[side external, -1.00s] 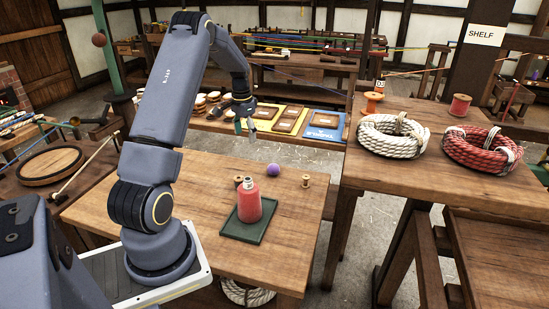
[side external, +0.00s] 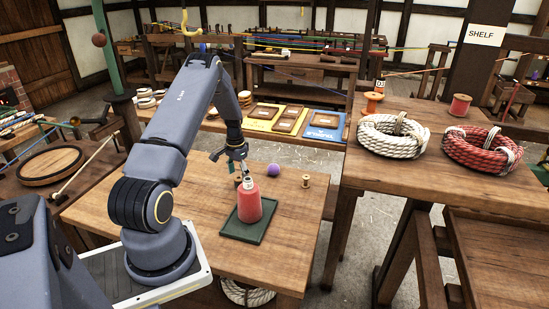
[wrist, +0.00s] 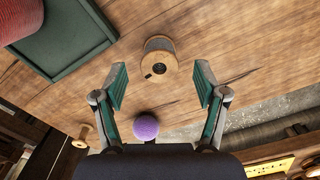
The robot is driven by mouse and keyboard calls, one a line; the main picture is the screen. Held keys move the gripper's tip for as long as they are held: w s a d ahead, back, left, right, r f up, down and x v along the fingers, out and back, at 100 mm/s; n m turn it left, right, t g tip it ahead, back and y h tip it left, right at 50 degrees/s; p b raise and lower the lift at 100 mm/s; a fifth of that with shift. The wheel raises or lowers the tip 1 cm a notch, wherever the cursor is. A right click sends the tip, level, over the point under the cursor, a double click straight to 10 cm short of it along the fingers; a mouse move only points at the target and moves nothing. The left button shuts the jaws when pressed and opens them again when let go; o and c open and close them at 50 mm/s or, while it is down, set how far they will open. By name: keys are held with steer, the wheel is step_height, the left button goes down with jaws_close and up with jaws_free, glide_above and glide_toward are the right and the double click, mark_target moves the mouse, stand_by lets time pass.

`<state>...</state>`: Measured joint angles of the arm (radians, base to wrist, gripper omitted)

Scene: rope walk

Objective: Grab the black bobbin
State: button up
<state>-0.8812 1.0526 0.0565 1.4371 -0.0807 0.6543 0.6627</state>
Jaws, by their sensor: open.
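A bobbin (wrist: 158,60) stands upright on the table in the wrist view, with a round wooden end and a dark centre hole. Its winding colour is hard to tell from above. It lies just beyond and between the open fingertips of my gripper (wrist: 160,75), which is empty. In the side external view, the bobbin (side external: 238,181) stands behind the red bottle and is partly hidden. My gripper (side external: 230,163) hangs above it there. A second, pale wooden bobbin (side external: 305,181) stands to the right; it also shows at lower left in the wrist view (wrist: 80,137).
A purple ball (side external: 273,170) lies nearby, also in the wrist view (wrist: 146,126). The wooden table (side external: 170,210) is clear left of the tray. Rope coils (side external: 394,135) lie on another table.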

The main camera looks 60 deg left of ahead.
mark_target(239, 180)
step_height(239, 180, down, 3)
steer(key=shift+f, duration=0.2)
steer(key=shift+c, duration=0.4)
steer(key=c, duration=1)
